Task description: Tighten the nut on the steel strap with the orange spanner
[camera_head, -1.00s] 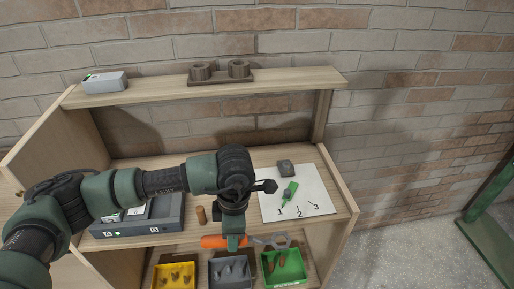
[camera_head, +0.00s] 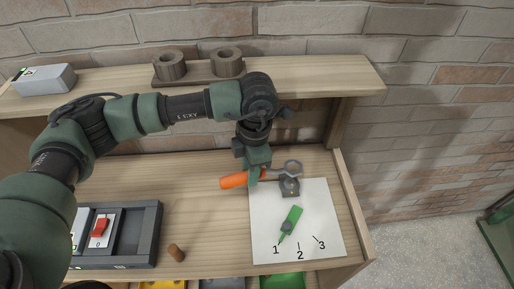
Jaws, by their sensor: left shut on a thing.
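The orange spanner (camera_head: 234,181) has an orange handle and a grey ring end. My left gripper (camera_head: 259,172) points down and is shut on it, between handle and ring. The ring end points right and shows over or just behind a small dark grey block (camera_head: 290,188), at the back edge of a white sheet (camera_head: 318,226). I cannot tell whether the ring touches the block or sits around a nut. The nut and strap cannot be made out separately. A green pointer (camera_head: 292,217) lies on the sheet, its tip towards the mark 1. My right gripper is out of view.
Bins, one yellow (camera_head: 163,285) and one green (camera_head: 283,282), sit below the front edge. A shelf (camera_head: 300,80) overhangs behind.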

